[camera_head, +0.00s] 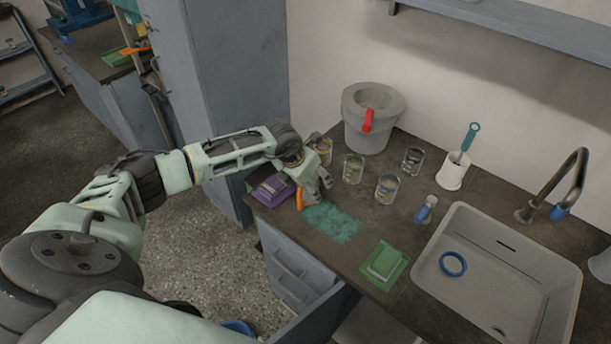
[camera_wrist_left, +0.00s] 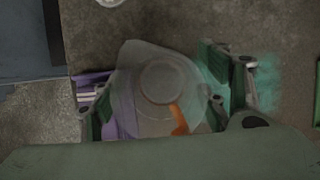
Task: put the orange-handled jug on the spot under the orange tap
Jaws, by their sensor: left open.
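A clear jug with an orange handle (camera_head: 300,198) stands at the left end of the counter, mostly hidden by my left gripper (camera_head: 312,186) in the head view. The left wrist view shows the clear jug (camera_wrist_left: 155,65) from above, with its orange handle at the lower right. My left gripper (camera_wrist_left: 165,92) is open, with a finger on each side of the jug; I cannot tell if they touch it. A grey bucket (camera_head: 356,134) at the wall has a red tap (camera_head: 368,121) on its front; no clearly orange tap shows on it. My right gripper is not in view.
Several glasses (camera_head: 353,169) stand between the jug and the bucket. A purple box (camera_head: 272,189) lies beside the gripper. A teal patch (camera_head: 332,223) marks bare counter. A green pad (camera_head: 384,265), blue-handled tool (camera_head: 426,209), brush holder (camera_head: 454,172) and sink (camera_head: 480,298) lie right.

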